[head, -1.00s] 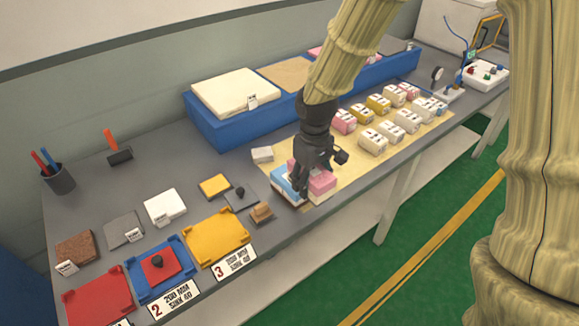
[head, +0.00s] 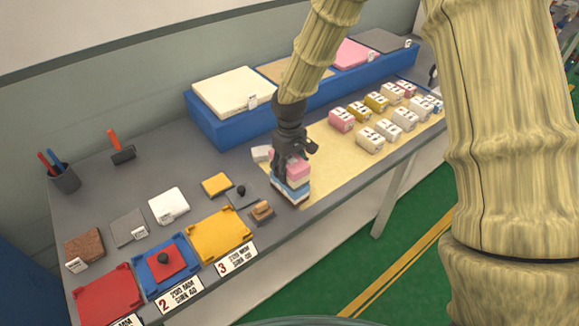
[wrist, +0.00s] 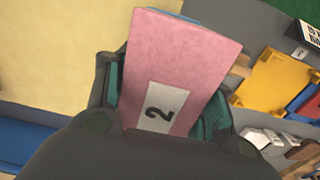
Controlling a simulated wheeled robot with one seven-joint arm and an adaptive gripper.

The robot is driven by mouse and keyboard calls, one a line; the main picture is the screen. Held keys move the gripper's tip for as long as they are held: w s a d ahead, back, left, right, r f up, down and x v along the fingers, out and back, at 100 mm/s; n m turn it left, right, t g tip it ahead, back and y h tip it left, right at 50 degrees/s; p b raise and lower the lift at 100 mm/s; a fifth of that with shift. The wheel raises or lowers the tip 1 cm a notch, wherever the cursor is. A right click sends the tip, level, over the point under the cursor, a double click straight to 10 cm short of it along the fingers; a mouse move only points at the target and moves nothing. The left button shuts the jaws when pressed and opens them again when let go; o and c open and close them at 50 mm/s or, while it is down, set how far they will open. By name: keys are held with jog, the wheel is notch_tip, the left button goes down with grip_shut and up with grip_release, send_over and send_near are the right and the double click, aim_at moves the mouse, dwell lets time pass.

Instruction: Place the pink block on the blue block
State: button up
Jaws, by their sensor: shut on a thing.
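The pink block (head: 299,170) is in my gripper (head: 288,165), directly above the blue block (head: 293,190) at the front edge of the table. The two look stacked and aligned in the head view; I cannot tell whether they touch. In the wrist view the pink block (wrist: 185,55) fills the space between the teal finger pads of my gripper (wrist: 165,105), its label "2" facing the camera. A thin blue edge (wrist: 178,14) shows behind its far end. My gripper hides part of both blocks in the head view.
A small whitish block (head: 261,153) lies just left of my gripper. Rows of labelled blocks (head: 370,138) stand to the right on the yellow mat (head: 330,172). A blue platform (head: 215,130) runs behind. A wooden piece (head: 262,211) and yellow tray (head: 218,240) are front left.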

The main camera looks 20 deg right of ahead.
aim_at(290, 158)
jog(key=shift+f, duration=0.4)
jog(key=shift+f, duration=0.1)
jog(key=o, duration=0.9)
jog(key=shift+r+b, duration=1.25)
jog(key=shift+r, duration=4.9)
